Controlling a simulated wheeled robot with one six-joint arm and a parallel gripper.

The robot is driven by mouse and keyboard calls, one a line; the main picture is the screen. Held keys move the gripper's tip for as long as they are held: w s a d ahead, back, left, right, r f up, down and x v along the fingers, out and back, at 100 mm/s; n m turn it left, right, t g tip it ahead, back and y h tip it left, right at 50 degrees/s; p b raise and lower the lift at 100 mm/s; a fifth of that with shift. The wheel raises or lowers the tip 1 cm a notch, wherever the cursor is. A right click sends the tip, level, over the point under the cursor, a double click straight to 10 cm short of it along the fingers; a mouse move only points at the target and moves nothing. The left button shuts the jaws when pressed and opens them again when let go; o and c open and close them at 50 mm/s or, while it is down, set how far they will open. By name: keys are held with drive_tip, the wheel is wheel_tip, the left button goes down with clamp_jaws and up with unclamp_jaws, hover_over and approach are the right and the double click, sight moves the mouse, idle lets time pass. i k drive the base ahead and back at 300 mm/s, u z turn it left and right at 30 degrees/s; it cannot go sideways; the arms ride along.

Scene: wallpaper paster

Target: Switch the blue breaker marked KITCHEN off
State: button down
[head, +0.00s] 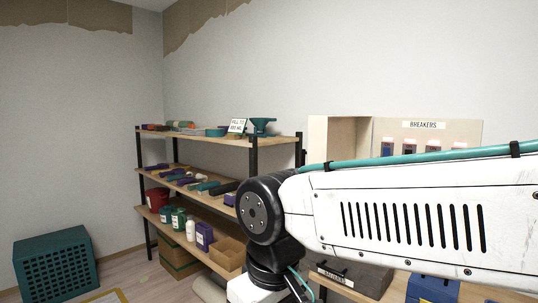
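A beige panel (455,131) with a sign reading BREAKERS (423,125) is on the wall side at the right. A row of several breakers runs below the sign, and only their upper parts show above my arm. The leftmost breaker (387,149) looks blue. No KITCHEN marking can be read, and the switch positions cannot be told. My white arm crosses in front of the panel and hides its lower part. My gripper is outside the view.
A shelf unit (190,190) with bottles, boxes and tools stands left of the panel. A teal crate (55,262) is on the floor at far left. Below my arm are a dark case (352,278) and a blue box (433,290) on a wooden surface.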

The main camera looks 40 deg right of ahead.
sight(386, 150)
drive_tip(key=u, duration=0.25)
drive_tip(key=i, duration=2.3)
drive_tip(key=z, duration=1.25)
drive_tip(key=k, duration=1.15)
drive_tip(key=z, duration=0.55)
